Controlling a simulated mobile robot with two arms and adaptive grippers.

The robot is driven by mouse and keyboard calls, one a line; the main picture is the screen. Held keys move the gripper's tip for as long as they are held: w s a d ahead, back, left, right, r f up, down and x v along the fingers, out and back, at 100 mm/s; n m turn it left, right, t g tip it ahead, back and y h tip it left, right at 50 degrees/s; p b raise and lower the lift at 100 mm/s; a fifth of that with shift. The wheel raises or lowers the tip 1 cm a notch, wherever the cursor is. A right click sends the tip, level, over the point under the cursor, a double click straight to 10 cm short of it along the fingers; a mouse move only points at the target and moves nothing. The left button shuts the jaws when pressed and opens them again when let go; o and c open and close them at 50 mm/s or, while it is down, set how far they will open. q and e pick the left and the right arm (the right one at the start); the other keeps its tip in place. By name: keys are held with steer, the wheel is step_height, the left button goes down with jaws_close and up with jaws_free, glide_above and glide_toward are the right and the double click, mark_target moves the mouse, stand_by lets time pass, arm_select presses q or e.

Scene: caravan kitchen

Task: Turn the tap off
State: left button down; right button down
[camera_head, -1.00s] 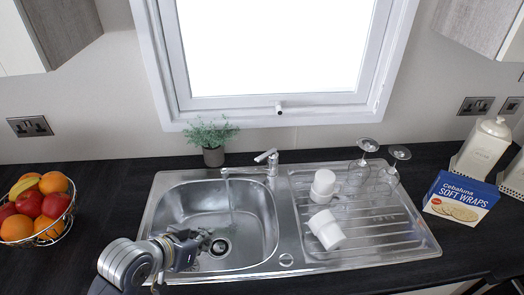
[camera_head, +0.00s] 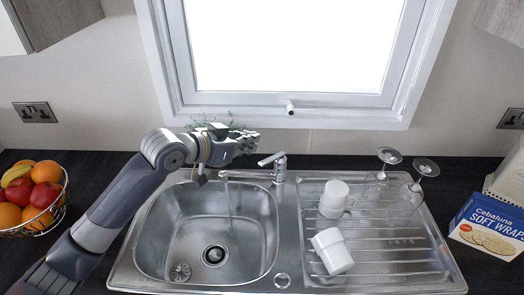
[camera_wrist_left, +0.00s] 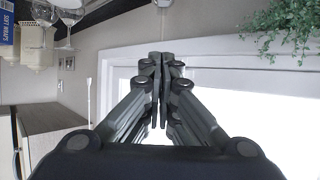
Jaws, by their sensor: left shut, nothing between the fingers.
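The chrome tap (camera_head: 279,172) stands at the back rim of the steel sink (camera_head: 143,222). Its lever (camera_head: 271,158) points left and slightly up. A thin stream of water (camera_head: 228,197) runs from the spout into the left bowl. My left gripper (camera_head: 254,141) is shut and empty, up by the window sill, just left of and above the lever and apart from it in the picture. Its closed fingers (camera_wrist_left: 160,65) also show in the left wrist view, where the tap is not seen. My right gripper is not in view.
A plant (camera_head: 215,120) is partly hidden behind my left gripper. A fruit basket (camera_head: 48,222) is at left, a wraps box (camera_head: 490,228) at right. The window frame (camera_head: 300,112) is behind.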

arm_select(q)
steer(key=p, duration=0.2)
glide_above(262, 163)
steer(key=f, duration=0.2)
steer(key=shift+w+d+f, duration=0.3)
steer(key=shift+w+d, duration=0.05)
steer(key=shift+w, duration=0.05)
steer(key=f, duration=0.2)
steer(key=shift+s+a+f+p, duration=0.25)
steer(key=shift+a+f+p, duration=0.05)
steer(key=shift+s+a+f, duration=0.15)
steer(key=shift+f, duration=0.55)
steer(key=shift+f, duration=0.1)
